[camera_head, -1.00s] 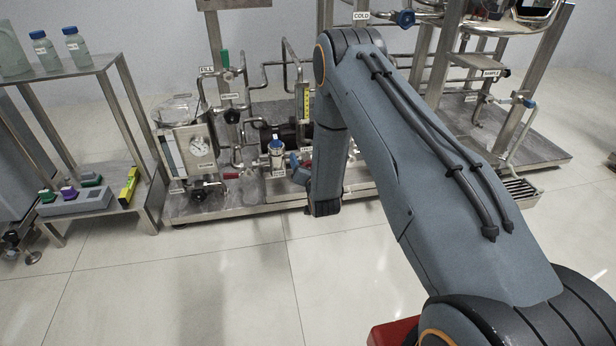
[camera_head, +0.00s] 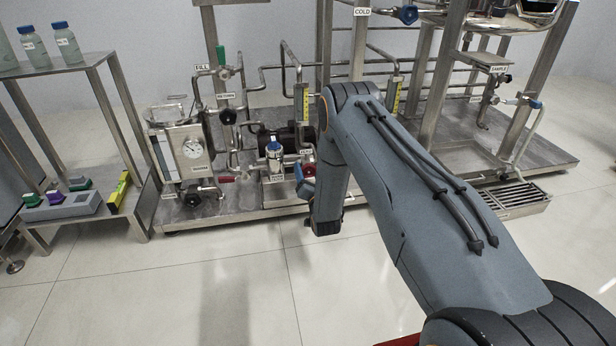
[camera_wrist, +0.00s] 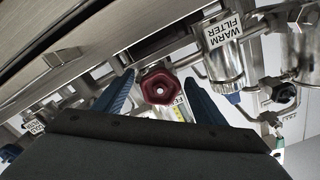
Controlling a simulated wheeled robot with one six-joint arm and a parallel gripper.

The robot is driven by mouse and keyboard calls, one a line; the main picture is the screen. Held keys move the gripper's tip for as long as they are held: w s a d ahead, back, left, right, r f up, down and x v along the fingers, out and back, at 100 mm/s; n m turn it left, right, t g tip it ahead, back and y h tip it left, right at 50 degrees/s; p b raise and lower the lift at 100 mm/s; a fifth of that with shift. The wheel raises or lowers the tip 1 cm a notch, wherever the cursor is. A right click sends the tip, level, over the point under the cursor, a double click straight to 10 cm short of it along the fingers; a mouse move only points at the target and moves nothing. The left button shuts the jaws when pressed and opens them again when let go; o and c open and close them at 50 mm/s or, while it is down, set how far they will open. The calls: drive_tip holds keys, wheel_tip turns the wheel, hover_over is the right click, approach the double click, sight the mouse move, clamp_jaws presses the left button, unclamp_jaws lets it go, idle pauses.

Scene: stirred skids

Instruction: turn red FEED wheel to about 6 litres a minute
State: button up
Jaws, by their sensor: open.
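The red FEED wheel (camera_wrist: 159,88) is a dark red lobed handwheel in the wrist view, face on to the camera. My gripper (camera_wrist: 157,90) is open, with one blue finger on each side of the wheel. The right finger looks close to the rim; I cannot tell whether either finger touches. In the head view the red wheel (camera_head: 309,170) shows just left of my arm.
A filter labelled WARM FILTER (camera_wrist: 226,55) stands beside the wheel in the wrist view. Pipes and a black valve knob (camera_head: 228,116) crowd the skid. A gauge box (camera_head: 190,149) stands at its left end. The floor in front is clear.

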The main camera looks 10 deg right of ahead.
drive_tip(key=shift+w, duration=0.2)
drive_tip(key=c, duration=1)
drive_tip(key=shift+c, duration=0.2)
drive_tip(key=shift+n, duration=0.3)
drive_tip(key=n+p, duration=0.2)
drive_tip(key=shift+n, duration=0.3)
drive_tip(key=shift+d+n+p, duration=0.15)
drive_tip(key=shift+n+p, duration=0.95)
drive_tip(key=shift+n, duration=1.2)
